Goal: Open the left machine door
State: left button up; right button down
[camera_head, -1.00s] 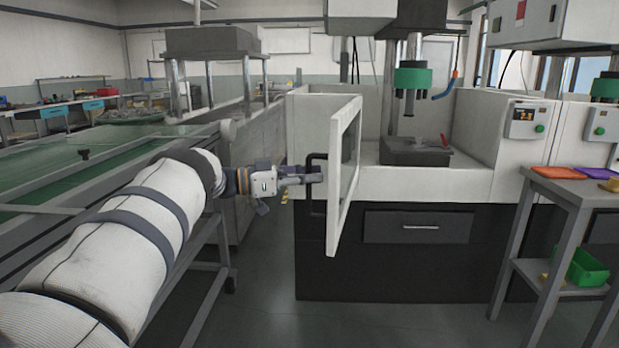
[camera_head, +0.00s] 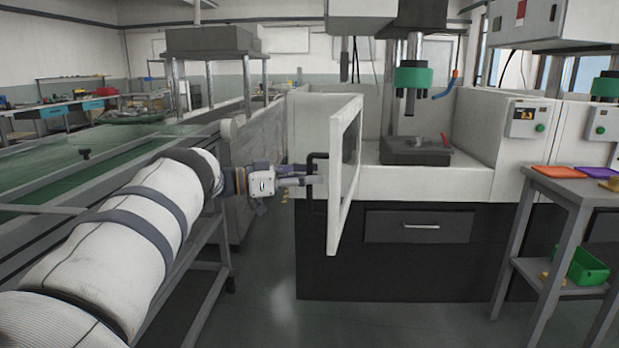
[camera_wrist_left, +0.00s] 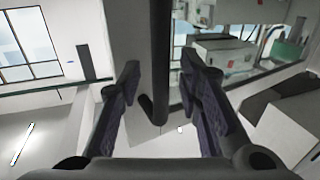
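The left machine door (camera_head: 336,190) is a white-framed panel with a window. It stands swung out from the machine, seen almost edge-on in the head view. Its dark bar handle (camera_head: 312,205) is on the side facing my left gripper (camera_head: 314,180). In the left wrist view the handle (camera_wrist_left: 158,60) runs down between the two spread fingers of my left gripper (camera_wrist_left: 160,85). Gaps show on both sides of the bar, so the gripper is open around the handle without visibly gripping it. My right gripper is not in view.
The machine (camera_head: 440,183) has a press with a green collar (camera_head: 412,78) and a drawer (camera_head: 418,227) below. A grey side table (camera_head: 580,190) with coloured trays stands at right. A green-topped conveyor (camera_head: 80,190) lies beneath my left arm. Floor before the machine is clear.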

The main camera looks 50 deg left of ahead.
pick_arm(q)
jog(key=v, duration=1.1)
jog(key=shift+s+a, duration=0.2)
jog(key=shift+s, duration=0.15)
jog(key=shift+f, duration=0.1)
